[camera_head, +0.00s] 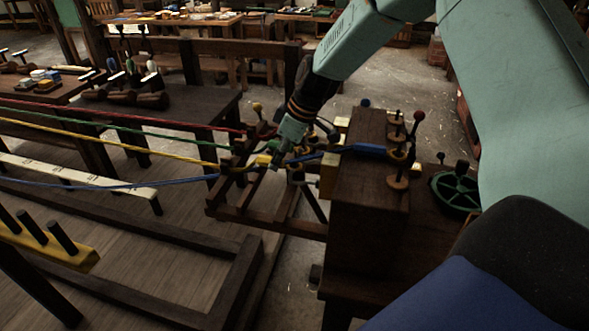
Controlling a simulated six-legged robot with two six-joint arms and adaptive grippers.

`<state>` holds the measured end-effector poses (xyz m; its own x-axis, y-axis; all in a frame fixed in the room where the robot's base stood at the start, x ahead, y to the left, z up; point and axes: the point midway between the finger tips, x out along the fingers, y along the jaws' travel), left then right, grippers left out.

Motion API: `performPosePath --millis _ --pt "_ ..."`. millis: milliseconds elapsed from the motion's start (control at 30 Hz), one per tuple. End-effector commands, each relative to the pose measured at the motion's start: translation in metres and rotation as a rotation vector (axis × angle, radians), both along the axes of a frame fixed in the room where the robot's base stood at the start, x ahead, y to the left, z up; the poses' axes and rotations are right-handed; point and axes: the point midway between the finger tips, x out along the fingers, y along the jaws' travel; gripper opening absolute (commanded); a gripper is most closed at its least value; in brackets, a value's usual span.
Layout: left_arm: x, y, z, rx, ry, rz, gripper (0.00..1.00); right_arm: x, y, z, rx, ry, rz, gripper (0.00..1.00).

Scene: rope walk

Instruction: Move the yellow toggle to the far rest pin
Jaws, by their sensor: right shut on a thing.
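My right gripper (277,159) reaches down from the upper right to the rope ends beside the wooden block. It is shut at a small yellow piece, which looks like the yellow toggle (263,159). The fingers partly hide it. The yellow rope (130,149) comes in from the left and ends close by. Upright pins with round knobs, one of them a red-brown pin (418,118), stand on the block's right side. I cannot tell which pin is the far rest pin. My left gripper is not in view.
Red (130,118), green (110,128) and blue (120,186) ropes run beside the yellow one. The dark wooden block (355,215) stands right of the gripper. A green wheel (455,192) lies further right. A yellow bar with dark pegs (80,259) is at lower left.

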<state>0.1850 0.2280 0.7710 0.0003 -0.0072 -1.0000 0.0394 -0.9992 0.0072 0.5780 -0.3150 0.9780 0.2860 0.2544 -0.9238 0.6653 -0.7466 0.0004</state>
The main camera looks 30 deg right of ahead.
Motion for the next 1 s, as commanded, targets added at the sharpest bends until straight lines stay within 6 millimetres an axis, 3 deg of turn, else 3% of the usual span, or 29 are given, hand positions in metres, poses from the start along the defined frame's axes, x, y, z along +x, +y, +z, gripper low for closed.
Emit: performPosePath --millis 367,400,700,1000 --pt "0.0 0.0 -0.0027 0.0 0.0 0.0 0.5 -0.0001 -0.0001 -0.0014 0.0 0.0 0.0 0.01" --pt "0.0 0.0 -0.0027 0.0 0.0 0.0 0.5 -0.0001 -0.0001 -0.0014 0.0 0.0 0.0 0.25" --pt "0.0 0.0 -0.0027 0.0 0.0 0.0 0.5 -0.0001 -0.0001 -0.0014 0.0 0.0 0.0 0.5" --pt "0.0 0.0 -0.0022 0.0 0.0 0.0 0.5 -0.0003 -0.0001 -0.001 0.0 0.0 0.0 0.5"
